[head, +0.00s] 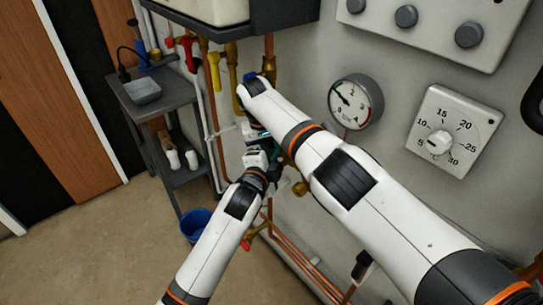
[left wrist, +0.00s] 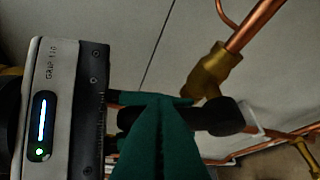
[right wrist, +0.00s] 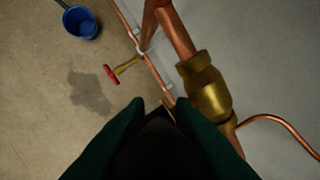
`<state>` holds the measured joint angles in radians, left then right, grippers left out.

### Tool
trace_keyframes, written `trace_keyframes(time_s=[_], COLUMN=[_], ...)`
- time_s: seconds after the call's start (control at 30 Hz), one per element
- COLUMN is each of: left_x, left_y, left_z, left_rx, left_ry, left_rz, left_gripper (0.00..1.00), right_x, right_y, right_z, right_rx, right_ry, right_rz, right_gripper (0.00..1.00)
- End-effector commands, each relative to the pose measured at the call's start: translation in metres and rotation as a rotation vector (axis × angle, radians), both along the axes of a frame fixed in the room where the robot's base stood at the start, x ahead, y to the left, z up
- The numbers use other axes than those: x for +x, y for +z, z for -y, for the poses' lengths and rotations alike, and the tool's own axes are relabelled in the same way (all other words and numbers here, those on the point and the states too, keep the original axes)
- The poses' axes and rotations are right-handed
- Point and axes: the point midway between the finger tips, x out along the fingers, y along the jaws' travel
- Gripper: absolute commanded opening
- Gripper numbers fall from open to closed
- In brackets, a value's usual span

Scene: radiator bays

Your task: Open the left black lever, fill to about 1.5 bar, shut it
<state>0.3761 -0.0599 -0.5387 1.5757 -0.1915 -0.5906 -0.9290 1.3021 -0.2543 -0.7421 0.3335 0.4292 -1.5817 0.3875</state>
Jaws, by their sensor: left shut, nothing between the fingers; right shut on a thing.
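My left gripper (head: 258,152) and right gripper (head: 274,146) are close together at the copper pipes below the boiler. In the left wrist view the left gripper's green fingers (left wrist: 160,135) are shut and empty, in front of a black lever (left wrist: 212,117) beside a brass valve (left wrist: 212,72). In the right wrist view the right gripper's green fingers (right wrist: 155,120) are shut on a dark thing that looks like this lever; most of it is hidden. The brass valve (right wrist: 206,88) is just beyond. The round pressure gauge (head: 355,102) is unobstructed; its needle points up-left, too small to read exactly.
A thermostat dial (head: 440,141) and a knob panel (head: 405,17) are on the wall at right. Another black handle (head: 362,264) is low on the pipes. A grey trolley (head: 160,105) and blue bucket (head: 195,224) stand left. A red-handled tap (right wrist: 112,74) is below.

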Motion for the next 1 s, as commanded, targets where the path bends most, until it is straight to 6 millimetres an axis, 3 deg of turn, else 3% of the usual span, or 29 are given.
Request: trace_keyframes(time_s=[0.47,0.5,0.63,1.0], left_x=[0.013,0.013,0.012,0.010], left_y=[-0.003,-0.003,-0.003,-0.003], left_z=[-0.010,-0.010,-0.009,-0.006], left_rx=[-0.032,-0.030,-0.030,-0.035], left_ry=[0.009,0.010,0.007,0.001], left_rz=[-0.050,-0.051,-0.051,-0.049], left_gripper=[0.00,0.00,0.00,0.00], right_x=[0.001,0.001,0.001,0.000], right_y=[0.006,0.006,0.004,0.008], right_z=[-0.002,-0.002,-0.001,-0.002], right_rx=[0.001,0.001,0.001,0.001], right_ry=[0.002,0.002,0.001,0.002], right_rz=[0.007,0.007,0.005,0.004], right_gripper=[0.00,0.23,0.43,0.43])
